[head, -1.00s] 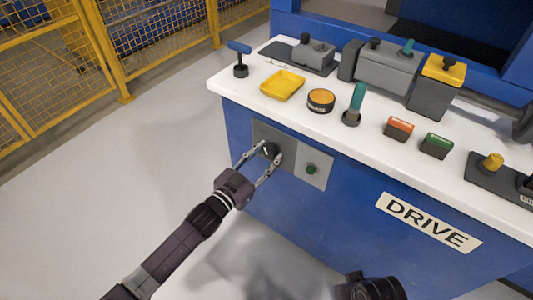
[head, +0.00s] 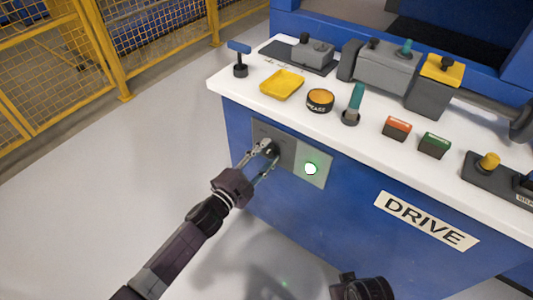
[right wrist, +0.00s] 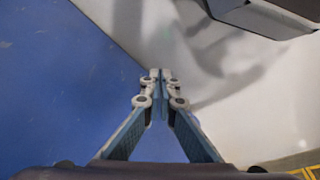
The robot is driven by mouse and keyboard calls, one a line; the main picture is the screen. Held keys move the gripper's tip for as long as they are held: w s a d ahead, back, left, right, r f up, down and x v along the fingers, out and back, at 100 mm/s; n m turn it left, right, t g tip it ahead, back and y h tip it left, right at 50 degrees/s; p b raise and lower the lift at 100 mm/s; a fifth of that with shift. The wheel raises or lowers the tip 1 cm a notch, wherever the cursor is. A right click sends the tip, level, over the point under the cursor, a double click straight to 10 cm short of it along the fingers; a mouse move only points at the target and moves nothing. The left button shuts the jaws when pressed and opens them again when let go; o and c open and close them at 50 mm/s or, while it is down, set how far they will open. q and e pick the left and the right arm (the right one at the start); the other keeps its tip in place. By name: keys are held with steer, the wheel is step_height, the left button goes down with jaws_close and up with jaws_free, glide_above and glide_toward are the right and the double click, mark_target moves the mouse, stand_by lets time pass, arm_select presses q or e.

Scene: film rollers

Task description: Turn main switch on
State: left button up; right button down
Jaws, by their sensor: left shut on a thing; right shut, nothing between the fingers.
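The main switch (head: 272,149) is a dark rotary knob on a grey plate (head: 288,160) on the blue front of the machine. My left gripper (head: 266,152) is shut on the knob, one finger on each side, and partly covers it.
A yellow fence (head: 110,50) stands left. The floor between is clear.

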arm_select(q)
steer(key=shift+f+m, duration=0.1)
steer(key=shift+m, duration=1.1)
arm_select(e)
steer(key=shift+s+r, duration=0.15)
steer(key=shift+r, duration=0.4)
arm_select(q)
steer(key=o, duration=1.2)
steer(key=shift+c, duration=0.2)
steer(key=v, duration=1.2)
arm_select(e)
steer(key=shift+r, duration=0.1)
